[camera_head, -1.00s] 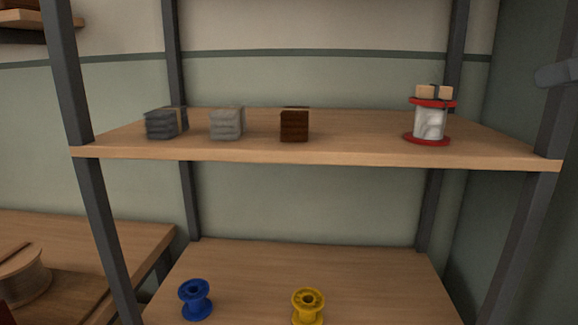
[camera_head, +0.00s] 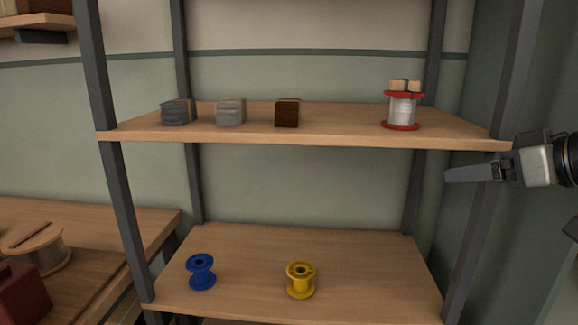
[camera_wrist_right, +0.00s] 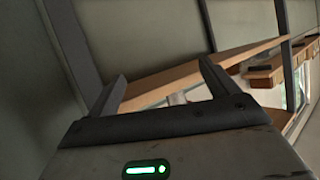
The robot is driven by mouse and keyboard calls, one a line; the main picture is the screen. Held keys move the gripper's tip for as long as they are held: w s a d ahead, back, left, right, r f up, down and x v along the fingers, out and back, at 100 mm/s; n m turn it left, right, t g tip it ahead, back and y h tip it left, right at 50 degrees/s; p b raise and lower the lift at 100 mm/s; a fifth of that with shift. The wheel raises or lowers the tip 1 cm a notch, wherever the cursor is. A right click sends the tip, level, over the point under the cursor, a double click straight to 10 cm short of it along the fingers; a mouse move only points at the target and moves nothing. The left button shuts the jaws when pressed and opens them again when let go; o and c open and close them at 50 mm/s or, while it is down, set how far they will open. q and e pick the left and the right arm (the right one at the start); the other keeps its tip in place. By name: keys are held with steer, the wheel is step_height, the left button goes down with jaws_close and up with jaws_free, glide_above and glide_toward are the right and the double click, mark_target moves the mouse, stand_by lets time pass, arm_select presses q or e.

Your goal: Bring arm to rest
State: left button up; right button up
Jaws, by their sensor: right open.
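My right gripper (camera_head: 470,173) comes in from the right edge of the head view, in front of the shelf's right post and a little below the upper board. In the right wrist view its two fingers (camera_wrist_right: 165,85) stand apart with nothing between them. Part of a shelf board (camera_wrist_right: 200,66) shows beyond the fingers. My left gripper does not show in either view.
The upper board (camera_head: 320,138) holds a dark grey block (camera_head: 179,112), a light grey block (camera_head: 231,111), a brown block (camera_head: 287,113) and a red-flanged spool (camera_head: 402,109). A blue spool (camera_head: 201,271) and a yellow spool (camera_head: 301,280) stand on the lower board (camera_head: 240,245).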

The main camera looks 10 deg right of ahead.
steer(key=a+f+m+g, duration=0.1)
steer(key=a+f, duration=0.2)
steer(key=f, duration=0.9)
steer(key=a+f, duration=0.3)
steer(key=f, duration=1)
steer(key=s+a+f+h, duration=0.1)
steer(key=s+a+f, duration=1.4)
steer(key=s, duration=0.1)
steer(key=shift+a+f, duration=0.25)
steer(key=shift+a, duration=0.15)
